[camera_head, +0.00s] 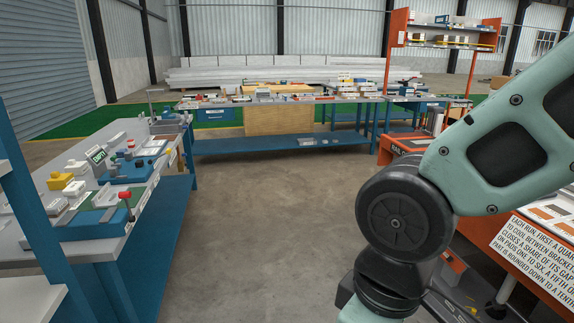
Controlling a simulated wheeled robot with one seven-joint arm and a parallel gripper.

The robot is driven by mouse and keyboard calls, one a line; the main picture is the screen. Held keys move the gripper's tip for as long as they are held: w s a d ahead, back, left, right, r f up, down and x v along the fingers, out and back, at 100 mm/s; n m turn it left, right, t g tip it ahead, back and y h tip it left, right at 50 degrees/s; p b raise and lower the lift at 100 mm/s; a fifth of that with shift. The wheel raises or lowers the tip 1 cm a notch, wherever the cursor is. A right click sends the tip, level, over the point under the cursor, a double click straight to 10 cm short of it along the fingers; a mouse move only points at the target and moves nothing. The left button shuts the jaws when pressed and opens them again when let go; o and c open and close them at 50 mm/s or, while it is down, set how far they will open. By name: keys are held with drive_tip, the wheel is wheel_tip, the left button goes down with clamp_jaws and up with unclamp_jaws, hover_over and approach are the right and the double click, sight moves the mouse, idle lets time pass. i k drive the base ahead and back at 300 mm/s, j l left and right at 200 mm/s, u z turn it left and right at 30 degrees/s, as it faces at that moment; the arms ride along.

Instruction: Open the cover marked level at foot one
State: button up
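I cannot make out any cover with a readable "level" or "foot one" mark. On the left bench (150,188) stand blue jig-like fixtures with grey, green and white parts. The nearer fixture (95,222) carries a red knob (124,195) on a post. A farther fixture (125,172) sits behind it, by a small green sign (96,155) whose letters are too small to read surely. My arm crosses the right side of the view, with its grey-green links and dark joint. My gripper is not in view.
Concrete floor (270,230) is open between the left bench and my arm. A long blue bench (285,145) with a wooden panel (278,120) stands across the back. An orange station with a printed board (530,255) is at right, partly hidden by my arm.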

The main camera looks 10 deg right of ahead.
sight(451, 260)
drive_tip(key=i+z, duration=0.15)
drive_tip(key=i, duration=0.35)
drive_tip(key=i+z, duration=0.2)
drive_tip(key=i, duration=0.3)
drive_tip(key=i+j+z, duration=0.15)
drive_tip(key=i, duration=0.35)
drive_tip(key=i+j+z, duration=0.2)
drive_tip(key=i, duration=0.25)
drive_tip(key=i+j+z, duration=0.1)
drive_tip(key=i+z, duration=0.2)
drive_tip(key=i, duration=0.15)
drive_tip(key=i+j+z, duration=0.35)
drive_tip(key=i+l, duration=0.1)
